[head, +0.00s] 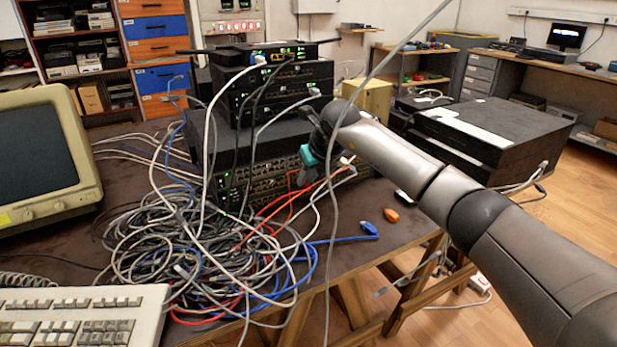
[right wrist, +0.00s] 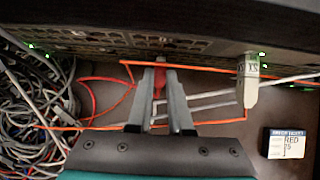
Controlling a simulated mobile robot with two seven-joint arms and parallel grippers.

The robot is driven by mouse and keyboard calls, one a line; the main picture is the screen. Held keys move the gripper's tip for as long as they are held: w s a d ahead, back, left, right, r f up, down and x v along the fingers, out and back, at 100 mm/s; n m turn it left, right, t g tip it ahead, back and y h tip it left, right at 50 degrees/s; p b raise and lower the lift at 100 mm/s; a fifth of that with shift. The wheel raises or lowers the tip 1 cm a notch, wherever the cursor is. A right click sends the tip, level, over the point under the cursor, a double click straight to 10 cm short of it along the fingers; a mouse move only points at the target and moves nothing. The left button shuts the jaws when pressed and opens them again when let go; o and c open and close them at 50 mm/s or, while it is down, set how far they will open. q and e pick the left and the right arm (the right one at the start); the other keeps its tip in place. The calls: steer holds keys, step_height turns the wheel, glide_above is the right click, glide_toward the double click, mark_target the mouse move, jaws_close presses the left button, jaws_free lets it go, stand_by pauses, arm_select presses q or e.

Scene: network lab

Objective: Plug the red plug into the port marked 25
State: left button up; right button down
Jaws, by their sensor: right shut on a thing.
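My right gripper (right wrist: 161,68) is shut on the red plug (right wrist: 160,84), a narrow red piece between its fingers in the right wrist view. The fingertips are close to the port face of the lower switch (right wrist: 105,42); I cannot tell whether the plug touches a port. In the head view the wrist with its teal band (head: 307,155) is at the right part of this switch (head: 240,182) and hides some ports. The number 25 is not readable on the ports. My left gripper is not in view.
A pale labelled plug (right wrist: 248,82) sits right of the gripper, and orange cable crosses the fingers. A cable heap (head: 200,250) is in front of the switch. Blue (head: 368,228) and orange (head: 391,215) pieces lie near the edge.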

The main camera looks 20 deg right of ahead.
steer(key=shift+w, duration=0.3)
stand_by(0.6)
steer(key=c, duration=0.8)
jaws_free()
steer(key=shift+o, duration=0.2)
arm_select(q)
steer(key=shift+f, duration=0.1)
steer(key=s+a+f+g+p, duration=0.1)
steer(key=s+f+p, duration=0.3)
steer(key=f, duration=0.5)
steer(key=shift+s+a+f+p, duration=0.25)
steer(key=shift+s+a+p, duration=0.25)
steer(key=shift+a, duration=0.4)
arm_select(e)
steer(key=v, duration=1.5)
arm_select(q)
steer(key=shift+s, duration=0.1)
arm_select(e)
steer(key=shift+r, duration=0.15)
